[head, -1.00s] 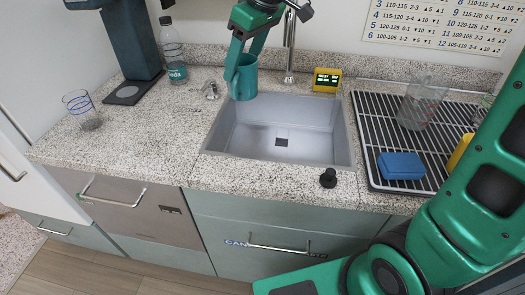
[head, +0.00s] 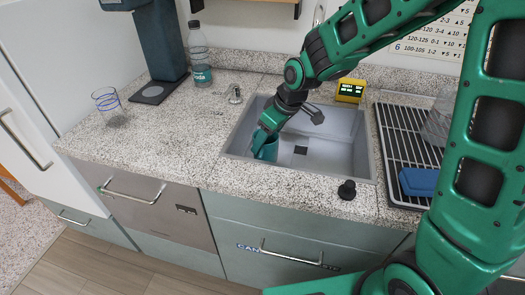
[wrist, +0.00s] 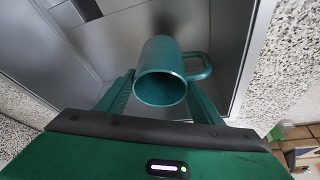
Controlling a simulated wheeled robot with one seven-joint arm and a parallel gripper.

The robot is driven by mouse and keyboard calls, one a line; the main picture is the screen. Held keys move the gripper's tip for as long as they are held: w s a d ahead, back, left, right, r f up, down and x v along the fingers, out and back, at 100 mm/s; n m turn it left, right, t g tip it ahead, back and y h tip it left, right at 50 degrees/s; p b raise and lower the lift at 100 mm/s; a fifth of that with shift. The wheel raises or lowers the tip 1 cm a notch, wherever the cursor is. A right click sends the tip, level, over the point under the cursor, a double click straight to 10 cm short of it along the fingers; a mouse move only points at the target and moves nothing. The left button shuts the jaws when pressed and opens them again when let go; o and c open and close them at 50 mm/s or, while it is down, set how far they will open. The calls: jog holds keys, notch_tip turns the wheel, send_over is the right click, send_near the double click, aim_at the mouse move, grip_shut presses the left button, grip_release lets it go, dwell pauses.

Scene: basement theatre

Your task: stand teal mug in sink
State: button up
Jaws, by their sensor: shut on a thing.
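The teal mug (head: 267,148) is inside the grey sink (head: 335,152), near the front left of the basin. My gripper (head: 264,136) is shut on the mug, with a finger on either side of it. In the wrist view the mug (wrist: 161,88) is between the two fingers, its open mouth toward the camera and its handle to the right. Whether the mug's base touches the sink floor is hidden. The drain (head: 300,150) lies to the right of the mug.
A black knob (head: 347,190) stands on the counter at the sink's front right. A yellow timer (head: 350,90) is behind the sink. A black drying rack (head: 400,135) with a blue sponge (head: 418,181) is at the right. A clear glass (head: 108,103) and a bottle (head: 200,58) stand left.

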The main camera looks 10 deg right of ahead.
aim_at(266, 151)
jog(key=shift+f, duration=2.55)
jog(key=o, duration=1.4)
jog(key=v, duration=1.2)
